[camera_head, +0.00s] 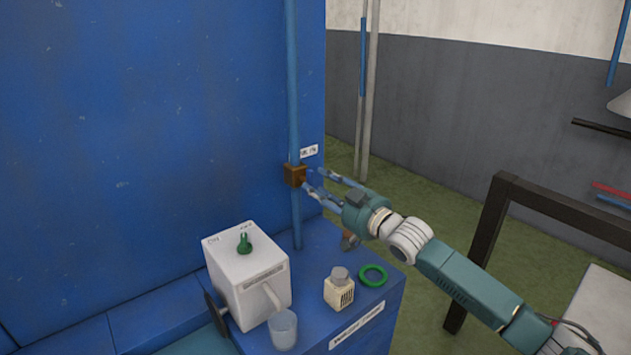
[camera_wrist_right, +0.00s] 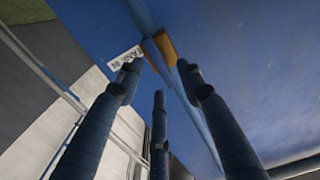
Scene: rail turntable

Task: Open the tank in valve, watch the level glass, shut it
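The tank in valve, a small brown-orange block (camera_head: 295,175), sits on a vertical blue pipe (camera_head: 293,80) against the blue wall. A white label (camera_head: 308,151) is beside it, and it reads as TANK IN in the right wrist view (camera_wrist_right: 124,57). My right gripper (camera_head: 314,181) is open, its fingers spread just right of the valve. In the right wrist view the valve (camera_wrist_right: 163,47) lies beyond the spread fingertips (camera_wrist_right: 160,80); I cannot tell if any finger touches it. The valve's handle position is unclear. I cannot surely identify the level glass. My left gripper is out of view.
On the blue ledge below stand a white box (camera_head: 245,275) with a green knob, a clear cup (camera_head: 283,329), a small bottle (camera_head: 339,289) and a green ring (camera_head: 373,275). A dark frame (camera_head: 490,230) stands at right. Thin vertical pipes (camera_head: 366,120) stand behind.

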